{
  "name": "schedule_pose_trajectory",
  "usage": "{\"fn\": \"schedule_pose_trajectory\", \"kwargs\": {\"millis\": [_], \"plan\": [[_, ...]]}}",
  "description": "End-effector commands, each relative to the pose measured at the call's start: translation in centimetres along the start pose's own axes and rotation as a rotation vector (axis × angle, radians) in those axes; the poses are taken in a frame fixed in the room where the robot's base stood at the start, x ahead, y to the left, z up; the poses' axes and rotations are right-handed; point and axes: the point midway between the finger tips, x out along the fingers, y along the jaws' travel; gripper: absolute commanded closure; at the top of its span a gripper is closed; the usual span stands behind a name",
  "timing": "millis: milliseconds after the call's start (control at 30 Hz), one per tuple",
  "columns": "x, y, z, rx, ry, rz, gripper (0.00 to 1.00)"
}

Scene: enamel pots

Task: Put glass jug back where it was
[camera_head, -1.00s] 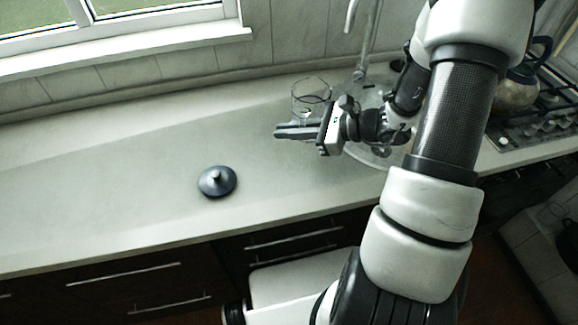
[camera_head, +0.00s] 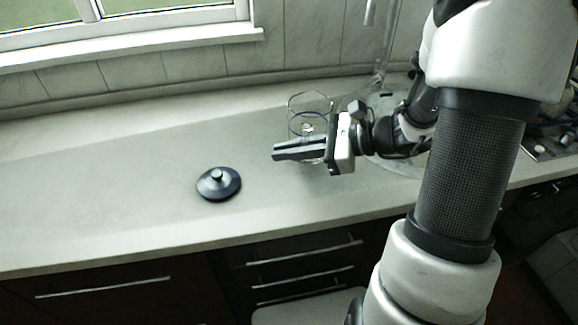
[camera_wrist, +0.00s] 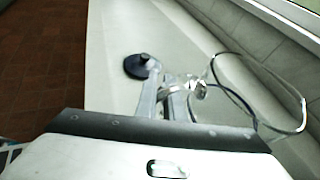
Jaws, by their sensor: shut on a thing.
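The clear glass jug (camera_head: 311,104) is upright at the counter, behind my gripper (camera_head: 279,152) in the head view. In the wrist view the jug (camera_wrist: 284,92) is to the right of the fingers, with its round rim and a clear knob-like part near the fingertips. My gripper also shows in the wrist view (camera_wrist: 172,84), its fingers close together and shut on part of the jug. The exact grip is hard to see through the glass. I cannot tell whether the jug's base touches the counter.
A tiled wall and window stand behind. The counter's left part is clear.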

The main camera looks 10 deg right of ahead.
Motion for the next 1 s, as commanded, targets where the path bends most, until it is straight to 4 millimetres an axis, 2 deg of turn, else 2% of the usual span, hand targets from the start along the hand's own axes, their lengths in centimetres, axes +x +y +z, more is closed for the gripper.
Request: {"fn": "schedule_pose_trajectory", "kwargs": {"millis": [300,700,733,833,1000], "plan": [[1.4,0.4,-3.4,0.0,-0.002,0.001,1.0],[1.6,0.4,-3.8,-0.003,-0.002,-0.001,1.0],[1.6,0.4,-3.8,-0.001,0.0,0.0,0.89],[1.6,0.4,-3.7,0.0,0.0,0.0,0.73],[1.6,0.4,-3.7,-0.001,0.0,0.0,0.73]]}}
